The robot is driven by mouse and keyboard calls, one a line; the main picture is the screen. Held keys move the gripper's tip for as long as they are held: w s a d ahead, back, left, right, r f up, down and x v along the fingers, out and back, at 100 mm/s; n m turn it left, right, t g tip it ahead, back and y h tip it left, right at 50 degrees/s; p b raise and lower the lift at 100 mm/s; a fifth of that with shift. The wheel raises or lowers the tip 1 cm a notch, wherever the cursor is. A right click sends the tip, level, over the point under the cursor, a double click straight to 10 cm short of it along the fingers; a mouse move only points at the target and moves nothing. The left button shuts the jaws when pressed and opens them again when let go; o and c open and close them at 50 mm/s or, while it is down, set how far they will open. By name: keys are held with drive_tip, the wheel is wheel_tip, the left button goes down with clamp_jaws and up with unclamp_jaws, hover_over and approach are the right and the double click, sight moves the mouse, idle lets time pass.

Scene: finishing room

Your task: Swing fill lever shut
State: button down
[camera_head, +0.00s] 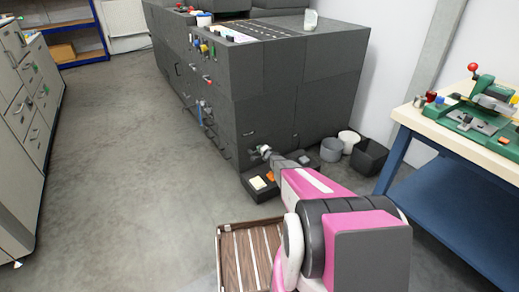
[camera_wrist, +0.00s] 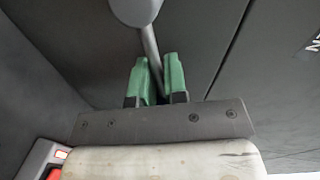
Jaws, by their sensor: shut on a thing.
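The fill lever (camera_wrist: 150,42) is a grey rod running down from a rounded grey end at the top of the wrist view. My gripper (camera_wrist: 158,82) has green fingertips, and they are closed around the lower part of the rod. Behind it is the dark grey face of the machine (camera_head: 262,95). In the head view my pink and grey arm reaches to the machine's lower front corner, where my gripper (camera_head: 267,153) is small. The lever cannot be made out clearly there.
Two buckets and a black bin (camera_head: 369,157) stand right of the machine. A blue-legged workbench (camera_head: 440,137) is at the right, drawers (camera_head: 30,90) at the left. The left floor is clear.

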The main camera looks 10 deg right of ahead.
drive_tip(key=shift+d+f+m, duration=0.1)
drive_tip(key=shift+f+m, duration=0.5)
drive_tip(key=shift+m, duration=0.2)
drive_tip(key=c, duration=1.2)
unclamp_jaws()
drive_tip(key=v, duration=1)
drive_tip(key=shift+s+d+r, duration=0.1)
drive_tip(key=shift+s+d, duration=0.15)
drive_tip(key=shift+s, duration=0.05)
